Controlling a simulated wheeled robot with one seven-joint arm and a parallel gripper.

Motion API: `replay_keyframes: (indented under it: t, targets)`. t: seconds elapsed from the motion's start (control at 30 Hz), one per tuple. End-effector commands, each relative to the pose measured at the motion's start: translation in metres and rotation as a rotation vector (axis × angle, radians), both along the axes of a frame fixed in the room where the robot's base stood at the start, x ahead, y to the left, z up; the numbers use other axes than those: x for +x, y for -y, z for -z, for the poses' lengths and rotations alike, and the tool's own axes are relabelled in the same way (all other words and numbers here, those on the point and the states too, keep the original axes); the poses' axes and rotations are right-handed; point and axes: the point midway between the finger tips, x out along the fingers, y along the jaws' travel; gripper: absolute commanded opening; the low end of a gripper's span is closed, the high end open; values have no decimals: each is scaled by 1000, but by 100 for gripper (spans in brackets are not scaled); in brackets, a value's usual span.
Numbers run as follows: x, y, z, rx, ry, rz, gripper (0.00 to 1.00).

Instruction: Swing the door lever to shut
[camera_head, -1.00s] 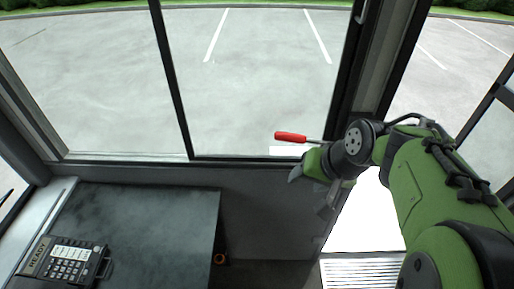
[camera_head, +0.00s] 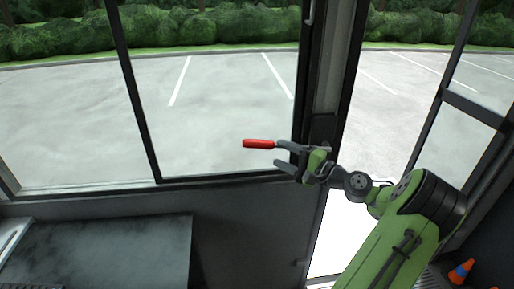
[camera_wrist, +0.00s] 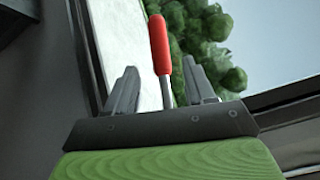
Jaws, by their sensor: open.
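The door lever (camera_head: 258,144) has a red handle and sticks out to the left near the door post in the head view. In the wrist view the red handle (camera_wrist: 160,45) stands upright in the picture, with its thin grey shaft between my fingers. My gripper (camera_head: 279,155) is open, its two fingers pointing left around the lever's grey shaft in the head view. In the wrist view the open fingers (camera_wrist: 158,84) stand on either side of the shaft, with gaps visible. The lever's pivot end is hidden behind my gripper.
The doorway (camera_head: 370,130) right of the post looks open onto the parking lot. A dark desk (camera_head: 110,255) stands at lower left. An orange and blue cone (camera_head: 461,271) is at lower right. A large window is behind the lever.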

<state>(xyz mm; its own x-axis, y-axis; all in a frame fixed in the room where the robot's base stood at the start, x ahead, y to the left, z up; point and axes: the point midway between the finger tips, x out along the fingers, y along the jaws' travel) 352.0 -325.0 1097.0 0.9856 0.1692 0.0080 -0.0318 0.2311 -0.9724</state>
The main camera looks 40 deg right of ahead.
Motion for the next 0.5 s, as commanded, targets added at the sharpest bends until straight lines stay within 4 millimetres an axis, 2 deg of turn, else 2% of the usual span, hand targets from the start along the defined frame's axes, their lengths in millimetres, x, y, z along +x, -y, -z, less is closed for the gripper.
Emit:
replay_keyframes:
  t: [0.1,0.3,0.5]
  targets:
    - [31,-7,1,-2,1,-5,54]
    - [71,-13,0,-2,0,-3,54]
    - [84,-15,0,-1,-2,0,54]
